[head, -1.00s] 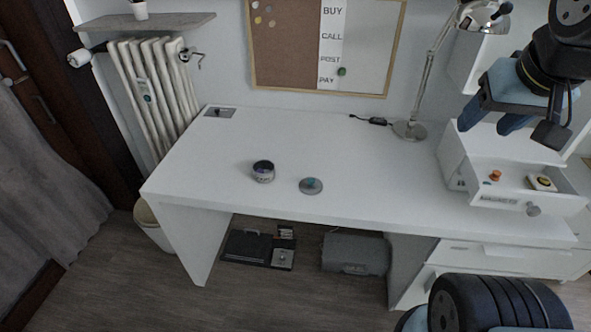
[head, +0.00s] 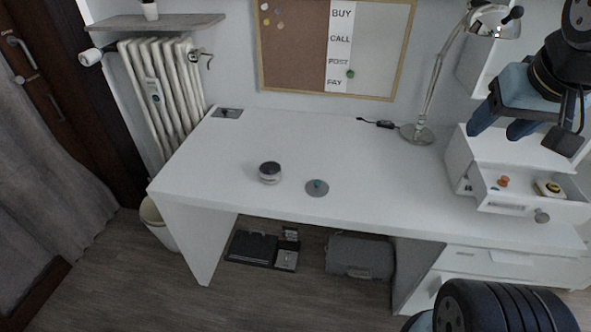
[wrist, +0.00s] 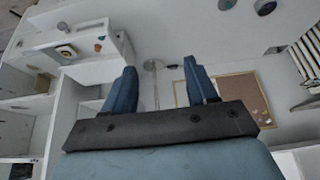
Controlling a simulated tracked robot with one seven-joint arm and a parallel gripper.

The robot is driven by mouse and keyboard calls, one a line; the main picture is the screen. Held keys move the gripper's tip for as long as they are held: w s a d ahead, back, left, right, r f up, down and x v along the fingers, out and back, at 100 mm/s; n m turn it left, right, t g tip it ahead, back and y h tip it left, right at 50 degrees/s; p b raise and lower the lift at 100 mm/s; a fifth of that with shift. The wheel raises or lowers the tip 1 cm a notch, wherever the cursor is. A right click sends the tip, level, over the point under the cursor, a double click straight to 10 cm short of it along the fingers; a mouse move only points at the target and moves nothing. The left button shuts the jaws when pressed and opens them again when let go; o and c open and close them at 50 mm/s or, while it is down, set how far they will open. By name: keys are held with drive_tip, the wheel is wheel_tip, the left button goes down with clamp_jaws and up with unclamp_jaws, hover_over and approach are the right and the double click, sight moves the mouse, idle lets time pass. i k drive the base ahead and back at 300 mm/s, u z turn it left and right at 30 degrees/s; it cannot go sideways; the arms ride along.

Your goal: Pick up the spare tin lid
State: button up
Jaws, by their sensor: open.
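A flat grey round lid with a small teal knob (head: 317,188) lies on the white desk near its front edge. A small round tin (head: 270,172) stands on the desk just left of the lid, apart from it; I cannot make out its top clearly. My gripper (head: 501,124) is open and empty, high at the right, above the drawer unit and far from the lid. In the wrist view, its two blue fingers (wrist: 160,67) are spread with nothing between them. The lid (wrist: 226,4) and tin (wrist: 265,6) show as dark shapes at the top edge there.
An open drawer (head: 524,207) at the right holds an orange-brown object (head: 503,181) and a yellow-black one (head: 549,188). A metal lamp (head: 417,134) and a black cable (head: 376,123) stand behind. A dark plate (head: 227,113) lies at the back left. The desk around the lid is mostly clear.

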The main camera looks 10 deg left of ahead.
sight(315, 187)
drive_tip(key=u, duration=0.05)
drive_tip(key=k, duration=0.95)
drive_tip(key=u, duration=0.55)
drive_tip(key=i, duration=1)
drive_tip(key=z, duration=0.05)
